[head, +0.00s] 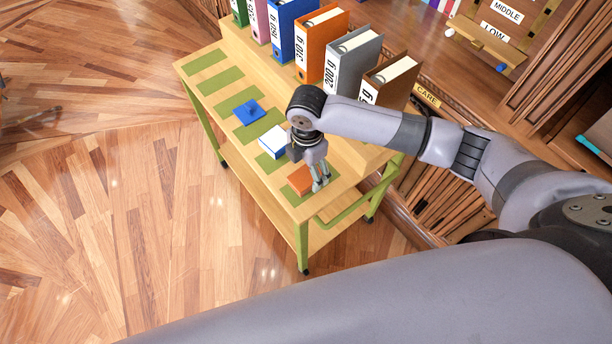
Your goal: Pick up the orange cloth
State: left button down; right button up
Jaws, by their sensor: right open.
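The orange cloth (299,180) lies folded on a green strip near the front end of the wooden cart (283,203). My right gripper (321,185) points down just to the right of the cloth, with its fingers apart. It holds nothing that I can see. The gripper hides part of the cart top, and I cannot tell whether a fingertip touches the cloth. My left gripper is not in view.
A white block-like item (272,142) and a blue cloth (249,112) lie farther back on the cart. Labelled binders, including an orange one (318,44) and a grey one (352,62), stand along its raised side. Open wooden floor lies to the left.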

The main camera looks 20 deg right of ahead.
aim_at(306, 175)
notch_tip(306, 175, down, 3)
jog(key=shift+w+f, duration=0.15)
jog(key=shift+f, duration=0.05)
jog(key=c, duration=1)
jog(key=shift+r, duration=0.1)
jog(key=shift+c, duration=0.2)
notch_tip(306, 175, up, 20)
jog(key=shift+a, duration=0.1)
